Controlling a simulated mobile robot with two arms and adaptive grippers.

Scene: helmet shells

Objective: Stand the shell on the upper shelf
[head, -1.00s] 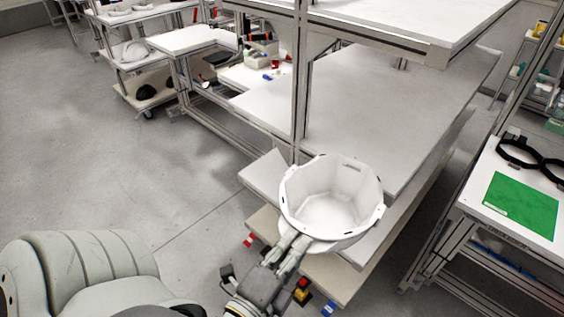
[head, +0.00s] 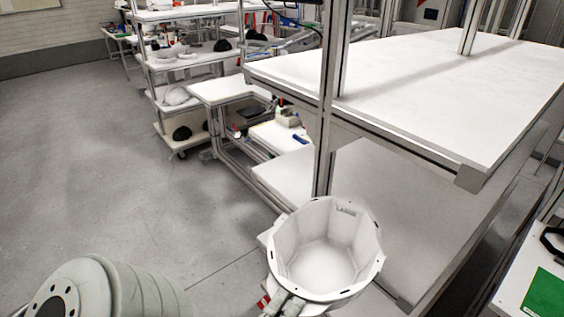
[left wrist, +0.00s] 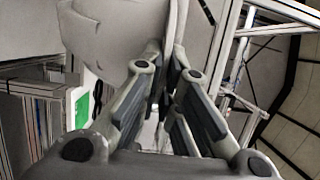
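The white shell (head: 325,250) is an open, bowl-like helmet shell, held with its hollow side facing up toward the head camera. My left gripper (head: 285,306) is at its near lower-left rim, mostly cut off by the picture's bottom edge. In the left wrist view the fingers (left wrist: 172,62) pinch the wall of the shell (left wrist: 105,32). The upper shelf (head: 430,100) is a white board to the right of and beyond the shell, with its bare top showing. The shell is apart from that top, in front of the rack's near post. My right gripper is out of view.
A metal post (head: 326,120) rises at the upper shelf's left side. A lower shelf (head: 415,225) lies beneath it, behind the shell. A table with a green mat (head: 548,298) is at lower right. Carts with other shells (head: 178,95) stand at back left; open floor lies left.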

